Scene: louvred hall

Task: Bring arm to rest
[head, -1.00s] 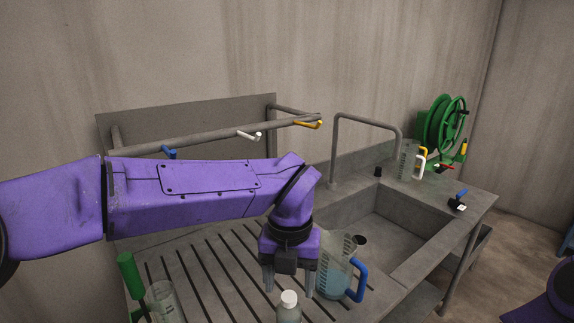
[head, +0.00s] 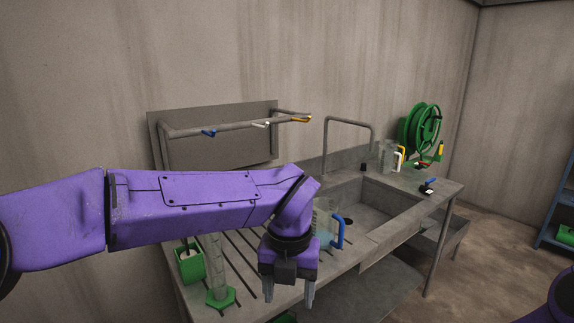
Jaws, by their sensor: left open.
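My left arm reaches in from the left in the head view, purple and bent down at the wrist. My left gripper (head: 287,292) points downward with its two fingers apart and nothing between them. It shows in front of the front edge of the slatted drainboard. A clear jug with a blue handle (head: 338,233) stands just behind it to the right, partly hidden by my wrist. A clear cylinder on a green foot (head: 220,298) stands left of the gripper, partly hidden by my forearm. My right gripper is not in view.
The grey sink (head: 375,208) lies right of the drainboard. Clear jugs (head: 388,158) and a green hose reel (head: 420,130) are at the back right. A green container (head: 191,264) stands at the left. A blue shelf (head: 560,215) is far right. The floor right of the sink is clear.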

